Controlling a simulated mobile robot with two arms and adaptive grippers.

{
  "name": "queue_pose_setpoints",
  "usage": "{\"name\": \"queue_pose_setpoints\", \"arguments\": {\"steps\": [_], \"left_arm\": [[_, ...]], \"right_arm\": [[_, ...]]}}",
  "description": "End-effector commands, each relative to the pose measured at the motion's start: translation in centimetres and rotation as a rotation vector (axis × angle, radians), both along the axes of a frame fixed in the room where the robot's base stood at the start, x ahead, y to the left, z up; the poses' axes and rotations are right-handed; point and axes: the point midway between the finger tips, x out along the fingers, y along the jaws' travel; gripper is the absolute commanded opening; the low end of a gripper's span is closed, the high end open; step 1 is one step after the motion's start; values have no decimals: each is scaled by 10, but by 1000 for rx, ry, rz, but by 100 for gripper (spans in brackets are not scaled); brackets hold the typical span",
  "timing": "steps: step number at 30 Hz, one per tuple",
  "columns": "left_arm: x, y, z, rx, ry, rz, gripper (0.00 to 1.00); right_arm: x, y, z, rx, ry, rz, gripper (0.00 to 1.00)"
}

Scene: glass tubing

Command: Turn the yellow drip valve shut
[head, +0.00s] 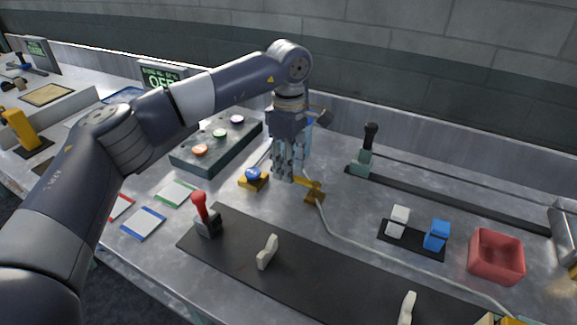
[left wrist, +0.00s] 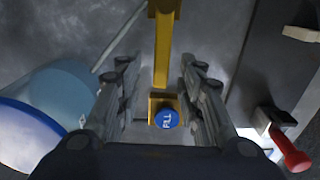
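The yellow drip valve shows in the head view as a yellow piece (head: 313,192) just right of my left gripper's fingertips, partly hidden by them. In the left wrist view a long yellow bar (left wrist: 162,50) runs from the top edge down between the fingers; I take it for the valve's handle. My left gripper (head: 286,177) points down over the bench. Its fingers stand apart on either side of the bar in the left wrist view (left wrist: 160,85), with gaps on both sides. Whether the fingertips reach the bar's height is unclear. My right gripper is not in view.
A blue button on a yellow base (head: 253,174) is just left of the gripper. A bluish glass vessel (left wrist: 55,95) stands close beside it. Thin tubing (head: 360,244) crosses the bench. A red-handled lever (head: 199,205) and a red bin (head: 496,257) stand farther off.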

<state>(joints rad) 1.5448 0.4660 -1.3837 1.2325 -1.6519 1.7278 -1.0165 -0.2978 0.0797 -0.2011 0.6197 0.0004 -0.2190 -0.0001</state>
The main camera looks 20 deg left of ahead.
Motion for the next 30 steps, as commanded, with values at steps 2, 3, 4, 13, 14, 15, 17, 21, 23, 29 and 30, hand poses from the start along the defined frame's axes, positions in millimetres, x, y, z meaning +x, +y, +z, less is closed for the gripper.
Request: {"name": "queue_pose_setpoints", "arguments": {"steps": [2,3,4,13,14,15,17,21,23,29,30], "left_arm": [[1,-1,16,-1,-3,-1,35],[1,-1,24,-1,-5,-1,35],[1,-1,31,0,-5,-1,35],[0,0,90,0,-3,-1,35],[1,0,94,1,-2,-1,35],[1,0,98,1,-2,0,35],[1,0,104,1,-2,0,35],[0,0,109,1,0,0,35],[0,0,110,1,0,0,35],[0,0,110,1,0,0,35],[0,0,111,1,-1,0,35]], "right_arm": [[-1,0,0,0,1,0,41],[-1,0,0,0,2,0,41],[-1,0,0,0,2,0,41],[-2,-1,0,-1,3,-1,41],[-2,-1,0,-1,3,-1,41],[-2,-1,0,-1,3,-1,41],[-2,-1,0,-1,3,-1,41],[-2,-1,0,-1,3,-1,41],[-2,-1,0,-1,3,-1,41],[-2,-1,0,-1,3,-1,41],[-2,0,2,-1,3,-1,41]]}}
